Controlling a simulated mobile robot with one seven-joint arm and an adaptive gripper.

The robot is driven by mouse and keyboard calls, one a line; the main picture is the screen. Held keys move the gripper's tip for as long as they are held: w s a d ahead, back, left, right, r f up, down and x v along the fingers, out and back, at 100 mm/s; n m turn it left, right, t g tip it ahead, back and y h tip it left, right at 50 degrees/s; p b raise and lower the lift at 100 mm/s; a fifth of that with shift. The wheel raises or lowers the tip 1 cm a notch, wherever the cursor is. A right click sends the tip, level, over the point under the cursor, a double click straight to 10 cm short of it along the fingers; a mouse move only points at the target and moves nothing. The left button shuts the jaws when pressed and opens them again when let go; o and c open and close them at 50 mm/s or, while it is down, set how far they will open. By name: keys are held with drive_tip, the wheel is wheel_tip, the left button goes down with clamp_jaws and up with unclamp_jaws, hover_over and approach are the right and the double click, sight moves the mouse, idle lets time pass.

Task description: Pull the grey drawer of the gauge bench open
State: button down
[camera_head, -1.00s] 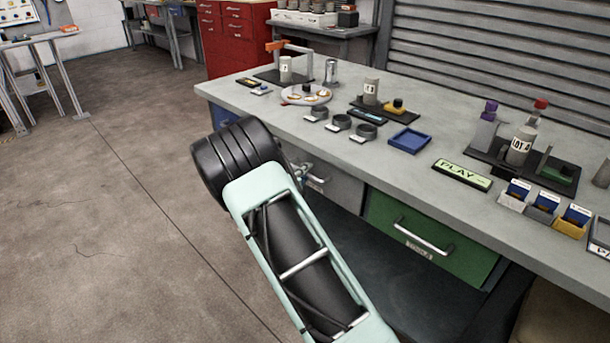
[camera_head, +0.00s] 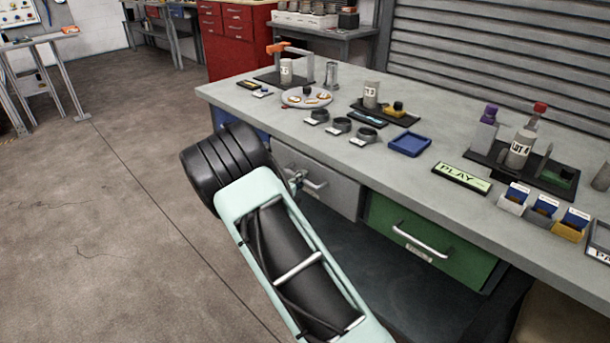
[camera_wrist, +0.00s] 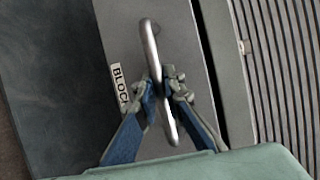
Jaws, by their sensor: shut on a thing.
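The grey drawer (camera_head: 337,190) is under the gauge bench (camera_head: 300,128), left of a green drawer. Its bar handle (camera_head: 318,184) is partly hidden by my wrist. In the wrist view the handle (camera_wrist: 150,45) crosses the grey front (camera_wrist: 187,60), beside a label reading "BLOC". My gripper (camera_wrist: 163,84) is shut on the handle, one finger on either side. In the head view my gripper (camera_head: 298,180) is mostly hidden. The drawer front appears to stand slightly out from the bench; how far is hard to tell.
The green drawer (camera_head: 440,255) looks shut. A blue front (camera_head: 222,118) shows behind my wrist. Gauges, rings, a blue tray (camera_head: 409,145) and bottles stand on the bench top. The floor (camera_head: 100,220) left of my arm is clear.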

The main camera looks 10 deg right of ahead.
drive_tip(key=s+a+p, duration=0.3)
drive_tip(key=s+a, duration=0.4)
drive_tip(key=a, duration=0.3)
drive_tip(key=s+a+p, duration=0.4)
drive_tip(key=s+a, duration=0.4)
drive_tip(key=a, duration=0.2)
drive_tip(key=shift+a, duration=0.2)
drive_tip(key=shift+w, duration=0.1)
drive_tip(key=c, duration=2.3)
unclamp_jaws()
drive_tip(key=v, duration=1.2)
drive_tip(key=shift+r, duration=0.1)
